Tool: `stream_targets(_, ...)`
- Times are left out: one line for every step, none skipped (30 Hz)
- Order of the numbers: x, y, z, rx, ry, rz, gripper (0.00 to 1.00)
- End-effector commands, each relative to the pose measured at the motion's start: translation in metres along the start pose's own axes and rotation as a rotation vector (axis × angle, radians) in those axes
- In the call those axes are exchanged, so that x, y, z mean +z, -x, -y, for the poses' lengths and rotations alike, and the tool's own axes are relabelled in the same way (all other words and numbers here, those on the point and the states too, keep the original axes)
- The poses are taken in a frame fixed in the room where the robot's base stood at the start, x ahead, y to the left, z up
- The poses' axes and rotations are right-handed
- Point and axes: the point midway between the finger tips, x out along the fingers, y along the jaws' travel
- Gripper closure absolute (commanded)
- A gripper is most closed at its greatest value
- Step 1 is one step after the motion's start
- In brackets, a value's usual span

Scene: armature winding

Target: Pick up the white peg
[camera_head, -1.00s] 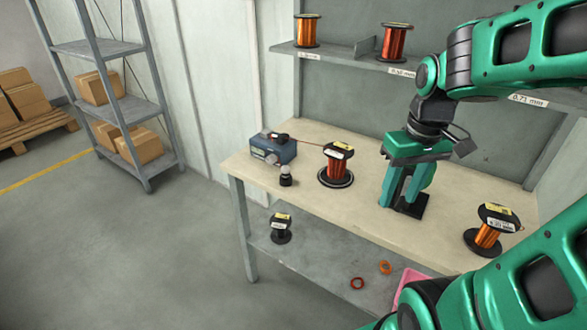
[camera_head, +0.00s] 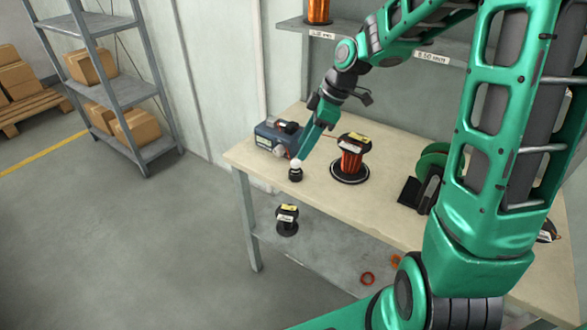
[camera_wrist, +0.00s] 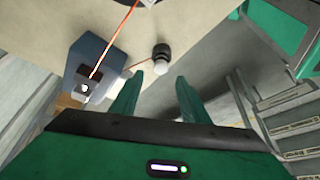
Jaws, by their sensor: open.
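The white peg (camera_head: 296,163) stands in a small round black base (camera_head: 295,175) near the left front edge of the bench. In the wrist view its white rounded top (camera_wrist: 158,68) shows just ahead of the fingertips, with the black base (camera_wrist: 161,50) behind it. My gripper (camera_wrist: 157,80) is open and empty, its two green fingers apart with the peg lined up between them. In the head view the fingers (camera_head: 303,152) come down just above and beside the peg. Whether they touch it is hard to tell.
A blue box (camera_head: 277,138) with an orange wire stands close behind the peg. A spool of copper wire (camera_head: 352,158) stands to its right, and a green-and-black device (camera_head: 428,175) farther right. A black spool (camera_head: 287,220) is on the lower shelf. The bench front is clear.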

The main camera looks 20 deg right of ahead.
Motion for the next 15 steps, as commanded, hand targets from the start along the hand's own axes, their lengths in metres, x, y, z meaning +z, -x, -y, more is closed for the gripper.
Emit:
stream_targets(0.001,-0.006,0.0,-0.002,-0.003,0.0,0.58)
stream_targets(0.002,-0.009,0.0,-0.002,-0.003,0.001,0.58)
stream_targets(0.002,-0.011,0.0,-0.001,-0.004,0.0,0.58)
stream_targets(0.003,-0.012,0.0,0.0,-0.004,0.0,0.58)
stream_targets(0.003,-0.013,-0.001,0.001,-0.005,0.0,0.58)
stream_targets(0.003,-0.015,-0.001,0.002,-0.006,0.001,0.58)
stream_targets(0.004,-0.017,-0.001,0.001,-0.006,0.001,0.58)
stream_targets(0.005,-0.019,-0.001,0.001,-0.007,0.001,0.58)
stream_targets(0.006,-0.024,0.0,0.0,-0.007,0.002,0.58)
stream_targets(0.006,-0.028,0.0,-0.001,-0.007,0.001,0.58)
stream_targets(0.007,-0.032,0.001,-0.001,-0.007,0.001,0.58)
stream_targets(0.008,-0.038,0.001,-0.002,-0.008,0.001,0.58)
stream_targets(0.009,-0.042,0.001,-0.001,-0.009,0.002,0.58)
stream_targets(0.01,-0.047,0.001,-0.001,-0.009,0.002,0.58)
stream_targets(0.009,-0.052,0.001,-0.001,-0.008,0.001,0.58)
